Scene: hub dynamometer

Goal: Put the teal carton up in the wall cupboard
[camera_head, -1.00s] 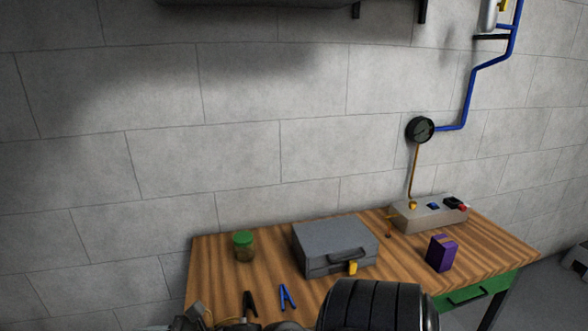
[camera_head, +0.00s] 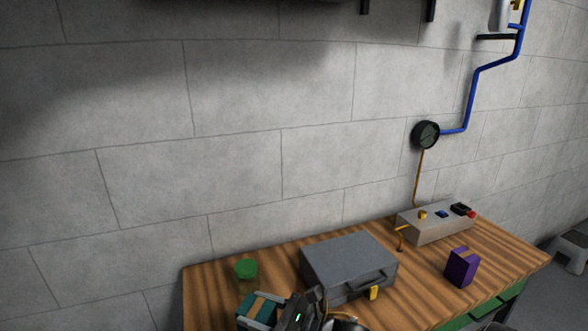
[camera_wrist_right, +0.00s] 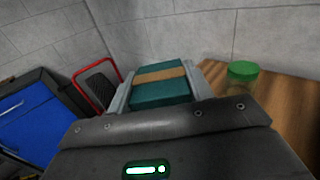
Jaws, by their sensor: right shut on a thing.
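The teal carton (camera_head: 258,309) with a tan band is at the lower edge of the head view, in front of the bench's left part. My right gripper (camera_head: 266,312) is shut on it. In the right wrist view the carton (camera_wrist_right: 161,84) sits between the two grey fingers of the gripper (camera_wrist_right: 160,92). The wall cupboard cannot be made out for sure; only a dark edge with brackets (camera_head: 430,9) shows at the top of the head view. My left gripper is not in view.
The wooden bench (camera_head: 215,283) holds a green-lidded jar (camera_head: 245,269), a grey case (camera_head: 345,262), a purple box (camera_head: 461,267) and a control box (camera_head: 437,226). A gauge (camera_head: 425,135) with blue pipe is on the wall. A blue cabinet (camera_wrist_right: 38,120) stands left in the wrist view.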

